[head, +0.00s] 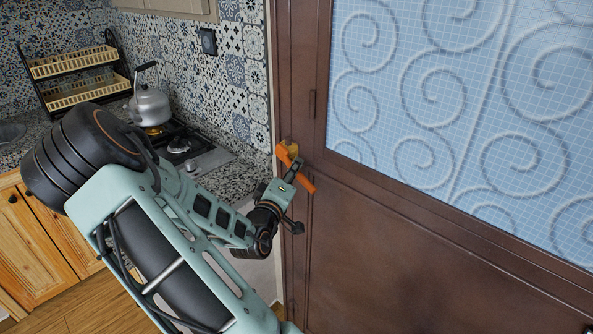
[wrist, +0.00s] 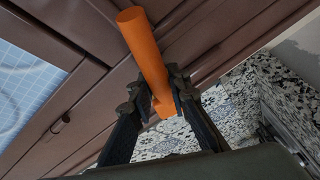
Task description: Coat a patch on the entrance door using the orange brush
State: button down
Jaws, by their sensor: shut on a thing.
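The entrance door (head: 400,230) is dark brown with a blue patterned panel (head: 450,100) in its upper part. It fills the right of the head view. My gripper (head: 290,178) is shut on the orange brush (head: 300,181) near the door's left edge, by the frame. In the wrist view the brush handle (wrist: 143,48) sticks up between the fingers of my gripper (wrist: 155,95). The brush's far end is mostly hidden by the fingers there. I cannot tell whether the brush touches the door or its frame. No coated patch is clear on the door.
A granite counter (head: 240,172) with a stove and a kettle (head: 150,105) stands left of the door. A two-tier rack (head: 80,78) is behind it. Wooden cabinets (head: 40,245) are below. A hinge (head: 312,103) shows on the door's left side.

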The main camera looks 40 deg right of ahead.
jog(key=shift+a, duration=0.15)
jog(key=shift+s+a+p, duration=0.15)
jog(key=shift+a+p, duration=0.2)
jog(key=shift+a, duration=1.1)
jog(key=shift+s+a+p, duration=0.1)
jog(key=shift+a+p, duration=0.2)
jog(key=shift+a, duration=1.1)
jog(key=shift+a, duration=0.1)
jog(key=a, duration=0.2)
jog(key=shift+s+a+p, duration=0.1)
jog(key=shift+a+p, duration=0.25)
jog(key=shift+a, duration=0.05)
